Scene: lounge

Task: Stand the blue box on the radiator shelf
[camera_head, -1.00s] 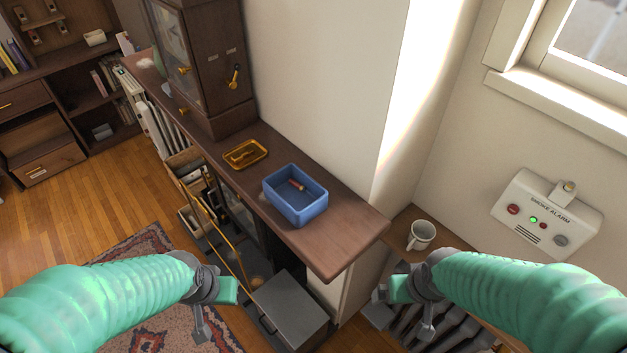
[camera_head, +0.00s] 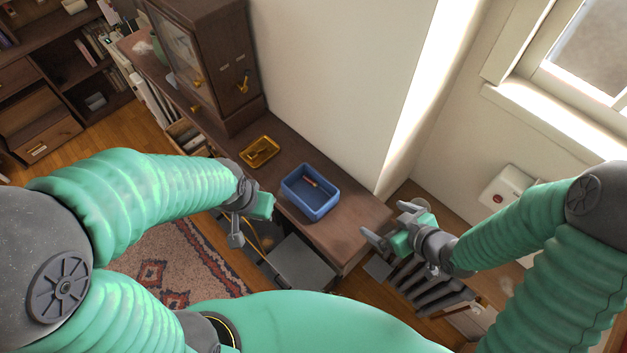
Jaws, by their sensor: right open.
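The blue box (camera_head: 319,209) is an open-topped tray-like box on a dark wooden shelf, with a small orange-brown item inside. The radiator shelf (camera_head: 441,209) is a brown ledge in the corner to the right, mostly hidden behind my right gripper. My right gripper (camera_head: 389,225) is open and empty, right of the blue box and apart from it, above the radiator. My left gripper (camera_head: 251,222) is left of the blue box, in front of the shelf edge and apart from the box; its jaw opening is unclear.
The dark wooden shelf (camera_head: 345,237) also bears an amber tray (camera_head: 260,151) and a tall clock-like cabinet. A grey metal box (camera_head: 301,262) stands below. The radiator's grey fins (camera_head: 432,287) show at lower right.

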